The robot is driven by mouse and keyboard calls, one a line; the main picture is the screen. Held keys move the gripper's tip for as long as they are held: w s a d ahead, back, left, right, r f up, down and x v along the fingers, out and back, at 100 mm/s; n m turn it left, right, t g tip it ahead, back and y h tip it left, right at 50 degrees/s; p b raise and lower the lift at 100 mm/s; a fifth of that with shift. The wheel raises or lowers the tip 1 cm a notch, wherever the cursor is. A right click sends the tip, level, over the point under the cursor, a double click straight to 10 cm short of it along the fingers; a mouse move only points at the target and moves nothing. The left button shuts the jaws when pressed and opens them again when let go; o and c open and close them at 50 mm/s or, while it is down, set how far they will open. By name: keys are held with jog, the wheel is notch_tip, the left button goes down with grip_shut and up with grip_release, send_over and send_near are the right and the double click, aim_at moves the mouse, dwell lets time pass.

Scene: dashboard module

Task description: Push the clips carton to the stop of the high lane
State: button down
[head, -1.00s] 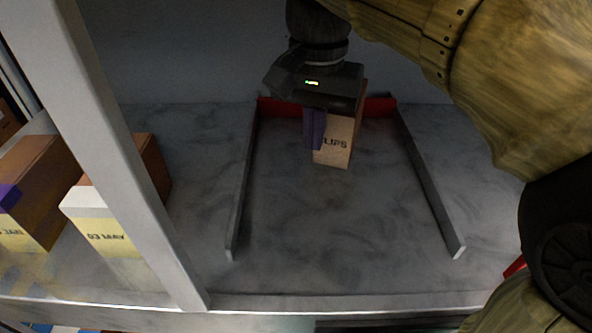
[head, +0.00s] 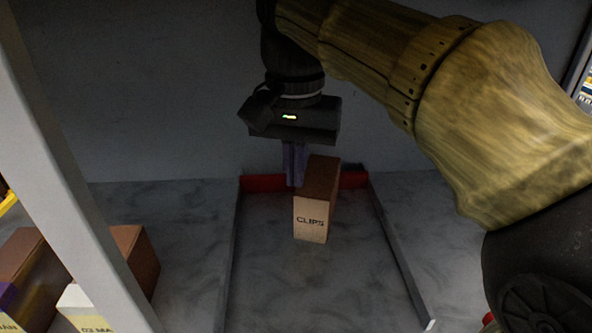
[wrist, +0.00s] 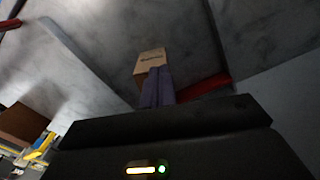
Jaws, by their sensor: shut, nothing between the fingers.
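The clips carton (head: 311,217), brown with a pale front marked CLIPS, stands upright in the lane between two grey rails, at its far end near the red stop (head: 262,183). Whether it touches the stop cannot be told. My gripper (head: 294,182) points down with its purple fingers shut and empty, just left of and behind the carton, close to the red stop. In the wrist view the carton (wrist: 151,62) shows just beyond the fingertips (wrist: 157,72), and the red stop (wrist: 205,87) lies to the right.
The grey left rail (head: 233,255) and right rail (head: 398,250) bound the lane. A pale post (head: 62,170) stands at the left, with other cartons (head: 137,258) behind it. The lane floor in front of the carton is clear.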

jog(key=w+d+m+b, duration=0.2)
jog(key=d+m, duration=0.4)
jog(key=m, duration=0.4)
jog(key=w+d+m+b, duration=0.3)
jog(key=d+m+b, duration=0.1)
jog(key=m, duration=0.6)
jog(key=shift+d+f+b, duration=0.3)
jog(key=shift+d+f, duration=0.15)
jog(key=shift+d, duration=0.4)
jog(key=shift+a, duration=0.1)
jog(key=shift+f, duration=0.1)
